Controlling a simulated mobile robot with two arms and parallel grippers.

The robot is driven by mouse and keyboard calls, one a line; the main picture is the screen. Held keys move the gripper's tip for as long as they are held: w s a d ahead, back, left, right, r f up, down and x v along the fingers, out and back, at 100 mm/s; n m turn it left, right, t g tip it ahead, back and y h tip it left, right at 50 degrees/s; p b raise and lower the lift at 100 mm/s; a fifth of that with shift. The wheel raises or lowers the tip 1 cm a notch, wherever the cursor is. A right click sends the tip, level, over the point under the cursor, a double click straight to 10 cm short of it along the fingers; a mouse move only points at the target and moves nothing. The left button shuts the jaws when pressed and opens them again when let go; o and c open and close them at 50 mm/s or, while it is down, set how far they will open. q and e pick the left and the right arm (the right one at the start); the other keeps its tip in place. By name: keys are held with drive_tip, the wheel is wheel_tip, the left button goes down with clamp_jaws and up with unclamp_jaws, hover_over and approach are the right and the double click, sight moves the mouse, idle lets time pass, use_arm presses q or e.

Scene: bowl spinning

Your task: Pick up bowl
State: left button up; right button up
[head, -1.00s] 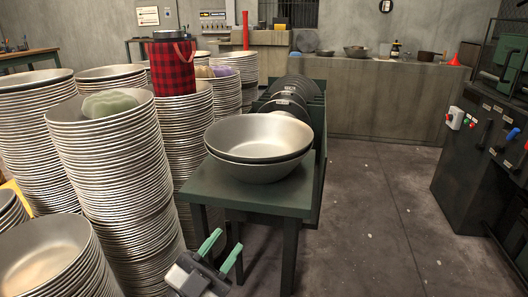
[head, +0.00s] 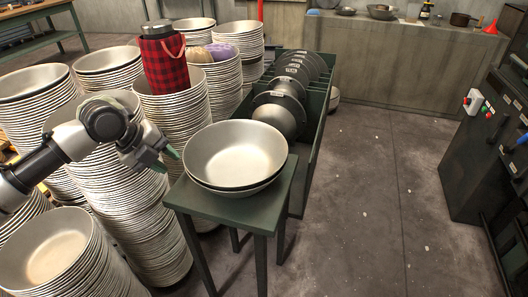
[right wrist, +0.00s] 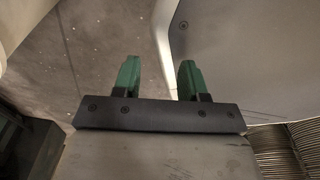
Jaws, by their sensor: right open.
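Two nested metal bowls, the upper one wide and silvery (head: 238,155), sit on a small dark green table (head: 262,200) in the middle of the head view.
A red plaid bag (head: 165,65) stands on one stack. A green rack with dark discs (head: 283,97) is behind the table. A dark machine (head: 480,140) stands right. Floor between is clear.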

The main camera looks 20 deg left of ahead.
sight(192, 175)
use_arm(q)
drive_tip(key=x, duration=1)
drive_tip(key=shift+w, duration=0.15)
drive_tip(key=shift+r, duration=0.1)
clamp_jaws()
drive_tip(key=shift+a, duration=0.1)
idle(1.0)
drive_tip(key=shift+r, duration=0.2)
